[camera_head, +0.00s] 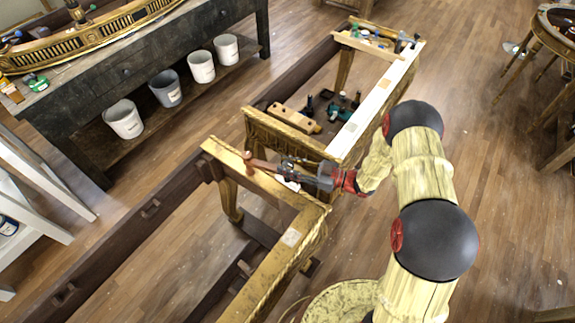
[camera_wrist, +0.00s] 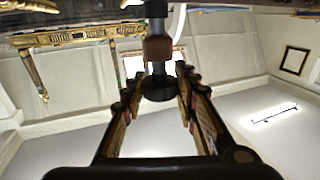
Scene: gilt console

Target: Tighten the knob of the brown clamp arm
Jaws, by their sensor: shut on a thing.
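The brown clamp arm (camera_head: 262,163) lies at the near end of the gilt console frame (camera_head: 226,155). In the wrist view a short brown part of the clamp (camera_wrist: 157,48) sits on a grey shaft, with a dark round knob (camera_wrist: 159,88) at its end. My gripper (camera_head: 288,168) reaches in from the right, just over the gilt rail. In the wrist view my gripper (camera_wrist: 158,84) has a finger on each side of the knob and is shut on it. My gripper hides most of the knob in the head view.
A second gilt rail with a pale top (camera_head: 375,100) runs behind, with a wooden block (camera_head: 294,118) and dark tools beside it. A dark workbench (camera_head: 110,80) with several white and grey buckets stands at the left. The floor (camera_head: 490,200) at the right is clear.

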